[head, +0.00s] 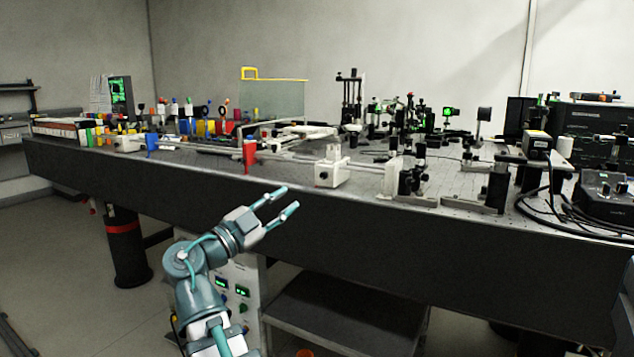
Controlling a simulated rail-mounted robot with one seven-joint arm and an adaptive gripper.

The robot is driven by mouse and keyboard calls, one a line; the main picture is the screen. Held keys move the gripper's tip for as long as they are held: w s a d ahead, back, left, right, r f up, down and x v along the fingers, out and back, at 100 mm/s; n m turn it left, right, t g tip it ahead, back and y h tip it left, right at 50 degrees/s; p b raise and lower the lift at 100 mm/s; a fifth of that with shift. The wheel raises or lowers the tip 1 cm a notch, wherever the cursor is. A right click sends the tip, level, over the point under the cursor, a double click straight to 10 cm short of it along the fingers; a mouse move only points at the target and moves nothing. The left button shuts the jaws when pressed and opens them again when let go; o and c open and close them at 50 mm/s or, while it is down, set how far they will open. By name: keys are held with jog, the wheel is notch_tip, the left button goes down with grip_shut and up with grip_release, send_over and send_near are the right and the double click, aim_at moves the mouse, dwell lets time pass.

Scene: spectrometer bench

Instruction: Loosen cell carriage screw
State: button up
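My gripper (284,202) is open and empty. It hangs in the air in front of the bench's front edge, with its two fingers pointing right and slightly up. A white carriage (331,171) with a clear cell-like block (333,152) on top sits on the bench rail, right of and beyond my gripper. A dark round spot (322,174) shows on the carriage's front face; I cannot tell for certain that it is the screw. My gripper is apart from the carriage.
The optical bench (400,238) is crowded. A red funnel-shaped holder (249,155) stands near the front edge. Black optical mounts (410,180) stand right of the carriage. A controller with loose cables (604,198) lies at the far right. A low shelf (345,312) is below the bench.

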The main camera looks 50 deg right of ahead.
aim_at(322, 177)
jog(key=b+x, duration=0.3)
jog(key=x, duration=0.7)
jog(key=shift+d, duration=0.35)
grip_shut()
